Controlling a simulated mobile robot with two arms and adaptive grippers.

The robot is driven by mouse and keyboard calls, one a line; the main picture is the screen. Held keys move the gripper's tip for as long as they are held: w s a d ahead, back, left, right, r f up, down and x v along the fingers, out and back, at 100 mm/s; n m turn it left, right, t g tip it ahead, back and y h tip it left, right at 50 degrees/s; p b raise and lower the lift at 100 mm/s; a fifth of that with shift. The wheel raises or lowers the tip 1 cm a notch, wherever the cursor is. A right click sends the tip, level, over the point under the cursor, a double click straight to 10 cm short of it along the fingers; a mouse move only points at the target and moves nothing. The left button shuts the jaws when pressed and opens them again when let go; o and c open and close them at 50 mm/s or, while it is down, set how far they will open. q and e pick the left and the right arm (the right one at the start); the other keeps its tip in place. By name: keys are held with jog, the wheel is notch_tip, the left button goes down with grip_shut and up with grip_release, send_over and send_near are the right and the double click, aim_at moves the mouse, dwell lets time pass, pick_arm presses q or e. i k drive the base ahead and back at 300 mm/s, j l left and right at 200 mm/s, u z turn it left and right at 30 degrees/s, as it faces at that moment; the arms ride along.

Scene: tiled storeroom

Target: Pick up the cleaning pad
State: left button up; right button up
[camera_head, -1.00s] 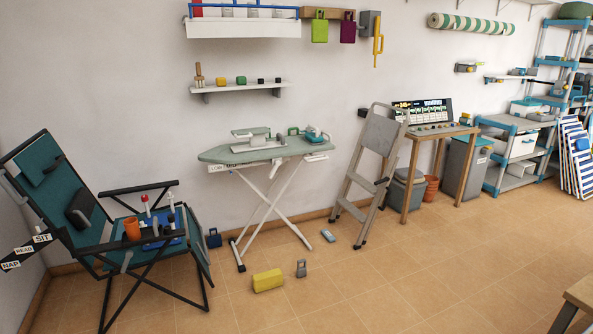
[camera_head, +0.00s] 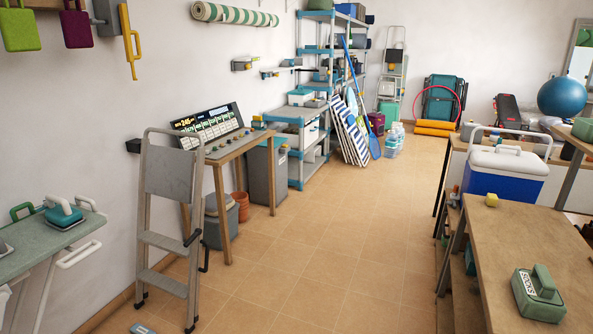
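I cannot tell for sure which thing is the cleaning pad. A teal block with a white handle (camera_head: 63,214) sits on the ironing board (camera_head: 30,250) at the left. A green handled block with a lettered label (camera_head: 538,294) lies on the wooden table (camera_head: 490,245) at the lower right. A small yellow block (camera_head: 491,200) is near that table's far left corner. A small grey-blue thing (camera_head: 142,329) on the floor is cut off by the bottom edge. Neither of my grippers is in view.
A grey stepladder (camera_head: 170,180) stands beside a wooden desk with a control panel (camera_head: 215,140). A grey bin (camera_head: 266,175) and blue shelves (camera_head: 300,130) stand beyond. A blue cooler (camera_head: 503,180) is at the right. The tiled floor (camera_head: 320,240) down the middle is clear.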

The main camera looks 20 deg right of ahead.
aim_at(492, 199)
jog(key=i+l+z, duration=0.2)
jog(key=i+z, duration=0.15)
jog(key=i, duration=0.35)
jog(key=i+z, duration=0.35)
jog(key=i, duration=0.35)
jog(key=i+j+z, duration=0.35)
jog(key=i, duration=0.35)
jog(key=i+z, duration=0.35)
jog(key=i, duration=0.15)
jog(key=i+z, duration=0.35)
jog(key=i, duration=0.15)
jog(key=i+j+z, duration=0.2)
jog(key=i+z, duration=0.15)
jog(key=i, duration=0.1)
